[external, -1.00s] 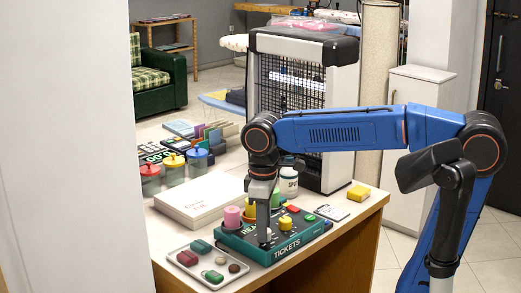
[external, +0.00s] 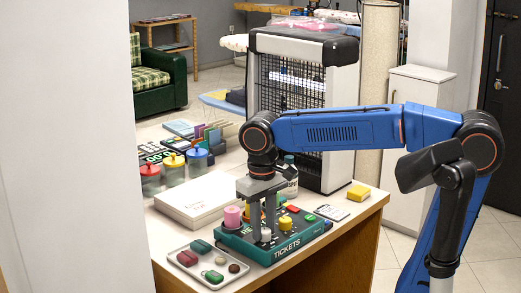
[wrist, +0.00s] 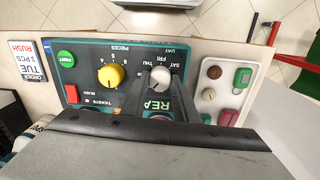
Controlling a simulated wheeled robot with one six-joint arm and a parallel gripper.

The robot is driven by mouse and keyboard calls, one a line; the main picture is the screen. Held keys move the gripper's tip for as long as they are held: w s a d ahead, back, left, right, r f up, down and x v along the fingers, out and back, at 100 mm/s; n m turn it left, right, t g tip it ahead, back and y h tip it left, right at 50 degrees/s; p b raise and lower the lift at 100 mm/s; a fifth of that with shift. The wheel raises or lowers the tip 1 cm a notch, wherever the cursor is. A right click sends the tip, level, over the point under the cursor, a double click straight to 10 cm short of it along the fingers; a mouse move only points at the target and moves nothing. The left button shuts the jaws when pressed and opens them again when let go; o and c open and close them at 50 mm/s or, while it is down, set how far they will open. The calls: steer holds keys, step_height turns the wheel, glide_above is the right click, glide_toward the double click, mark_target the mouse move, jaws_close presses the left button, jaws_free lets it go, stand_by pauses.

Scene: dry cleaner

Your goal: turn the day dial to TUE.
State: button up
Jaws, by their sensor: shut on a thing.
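The day dial (wrist: 160,77) is a pale round knob on the dark green ticket panel (wrist: 115,50), with THU, FRI and SAT lettering around it; I cannot tell which mark it points to. My gripper (wrist: 163,80) points down from above with a finger on each side of the knob, shut on it. In the external view the gripper (external: 265,232) stands over the panel front (external: 285,250), its fingers at the knob (external: 266,235). An order card (wrist: 28,65) beside the panel reads TUE, 3 PCS, RUSH.
On the panel are a yellow PIECES knob (wrist: 110,76), a green PRINT button (wrist: 66,58) and a red RUSH button (wrist: 72,94). A tray (external: 190,272) of small items lies beside the panel. A white box (external: 197,200) lies behind.

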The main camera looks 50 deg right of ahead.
steer(key=shift+m, duration=0.6)
steer(key=o, duration=1.1)
steer(key=shift+c, duration=0.2)
step_height(320, 180, up, 18)
steer(key=shift+a+f, duration=0.25)
